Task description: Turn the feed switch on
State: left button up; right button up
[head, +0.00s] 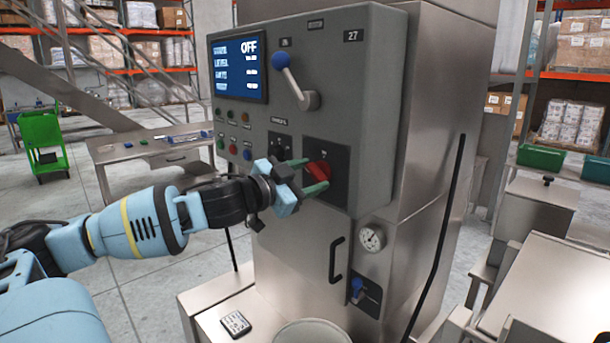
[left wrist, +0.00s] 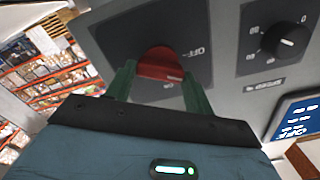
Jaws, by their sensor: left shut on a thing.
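The feed switch is a red rotary knob (head: 318,170) on a dark square plate (head: 338,160) low on the grey control panel. My left gripper (head: 316,179) is at the knob, its green fingers shut on it from both sides. In the left wrist view the red knob (left wrist: 161,66) sits between the two green fingers (left wrist: 160,90), with OFF lettering on the plate beside it. The screen (head: 239,66) on the panel reads OFF at its top. My right gripper is not in view.
A lever with a blue ball (head: 280,61) sticks out above the knob. A smaller black dial (head: 280,146) and several coloured buttons are left of it. A gauge (head: 372,238), a door handle (head: 337,260) and a blue-handled valve (head: 357,285) are below.

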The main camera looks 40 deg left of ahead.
pick_arm(q)
jog(key=m, duration=0.5)
jog(key=shift+m, duration=0.4)
jog(key=m, duration=0.5)
jog(key=shift+f+m, duration=0.15)
jog(key=shift+m, duration=0.55)
jog(key=o, duration=1)
jog(key=shift+s, duration=0.15)
